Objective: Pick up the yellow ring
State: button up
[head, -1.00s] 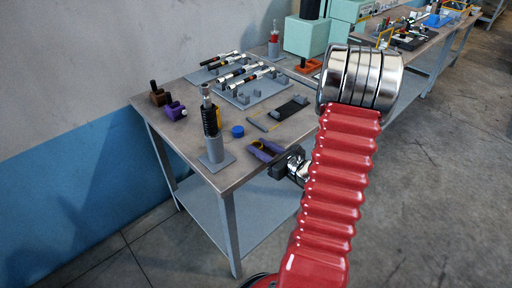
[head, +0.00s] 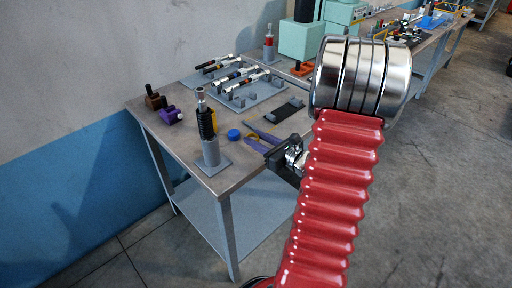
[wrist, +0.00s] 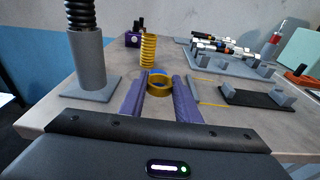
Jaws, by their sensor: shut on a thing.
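The yellow ring (wrist: 160,84) sits between the tips of my gripper's two purple fingers in the wrist view, and both fingers appear to touch it. My gripper (wrist: 160,86) is shut on it. In the head view the gripper (head: 256,139) is over the near side of the bench, with a small part of the ring (head: 253,136) showing between the fingers. I cannot tell clearly how far the ring is above the bench top.
A blue cap (head: 234,134) lies just beyond the ring. A black-sprung post on a grey base (head: 211,152) stands close to the left, with a yellow spring (wrist: 148,48) behind it. Grey racks (head: 250,95) and a black plate (head: 283,109) lie farther right.

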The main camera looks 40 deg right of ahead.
notch_tip(320, 180, up, 5)
jog(key=shift+r, duration=0.1)
dwell(0.3)
dwell(0.5)
